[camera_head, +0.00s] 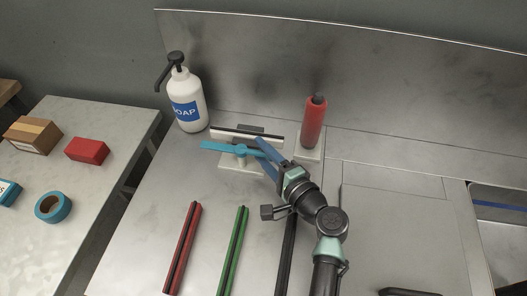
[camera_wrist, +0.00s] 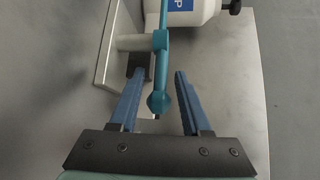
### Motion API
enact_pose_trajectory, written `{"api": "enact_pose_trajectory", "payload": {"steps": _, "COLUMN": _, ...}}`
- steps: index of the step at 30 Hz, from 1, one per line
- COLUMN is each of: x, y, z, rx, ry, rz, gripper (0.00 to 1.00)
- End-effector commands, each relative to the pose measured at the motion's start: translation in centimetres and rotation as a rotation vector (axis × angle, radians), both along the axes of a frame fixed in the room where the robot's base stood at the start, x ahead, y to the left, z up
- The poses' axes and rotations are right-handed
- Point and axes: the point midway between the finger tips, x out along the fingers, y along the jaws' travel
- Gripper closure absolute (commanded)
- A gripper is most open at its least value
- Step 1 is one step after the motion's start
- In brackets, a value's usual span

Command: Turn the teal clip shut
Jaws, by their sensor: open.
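The teal clip (camera_head: 222,147) is a long flat lever on a small pale base plate with an upright bracket (camera_head: 247,134). In the head view it lies roughly crosswise, its left end reaching past the plate. My gripper (camera_head: 263,151) is at the clip's right end, with its blue fingers apart. In the wrist view the clip (camera_wrist: 160,50) runs down between the open fingers (camera_wrist: 158,82), and its rounded end sits between them. Gaps show on both sides there, so the fingers do not appear to grip it.
A white soap bottle (camera_head: 186,103) stands behind left of the clip. A red cylinder with a dark top (camera_head: 313,124) stands close on the right. Red (camera_head: 182,248) and green (camera_head: 233,251) bars lie in front. The bench right of my arm is mostly clear.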

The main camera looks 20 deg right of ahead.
Motion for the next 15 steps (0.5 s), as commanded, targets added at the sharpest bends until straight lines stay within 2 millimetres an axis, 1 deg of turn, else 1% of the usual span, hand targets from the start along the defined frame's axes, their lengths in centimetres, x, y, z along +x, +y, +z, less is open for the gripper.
{"api": "enact_pose_trajectory", "payload": {"steps": 3, "x": 0.0, "y": 0.01, "z": 0.01, "rx": 0.0, "ry": 0.0, "rz": 0.0, "gripper": 0.52}}
{"api": "enact_pose_trajectory", "payload": {"steps": 4, "x": -0.01, "y": 0.01, "z": 0.01, "rx": 0.0, "ry": 0.0, "rz": 0.0, "gripper": 0.54}}
{"api": "enact_pose_trajectory", "payload": {"steps": 8, "x": -0.03, "y": 0.0, "z": 0.02, "rx": 0.0, "ry": 0.0, "rz": 0.0, "gripper": 0.78}}
{"api": "enact_pose_trajectory", "payload": {"steps": 9, "x": -0.03, "y": 0.0, "z": 0.03, "rx": 0.0, "ry": 0.0, "rz": 0.0, "gripper": 0.85}}
{"api": "enact_pose_trajectory", "payload": {"steps": 12, "x": -0.03, "y": -0.02, "z": 0.03, "rx": 0.0, "ry": -0.001, "rz": 0.0, "gripper": 1.0}}
{"api": "enact_pose_trajectory", "payload": {"steps": 15, "x": -0.04, "y": -0.05, "z": 0.04, "rx": 0.0, "ry": -0.001, "rz": -0.001, "gripper": 1.0}}
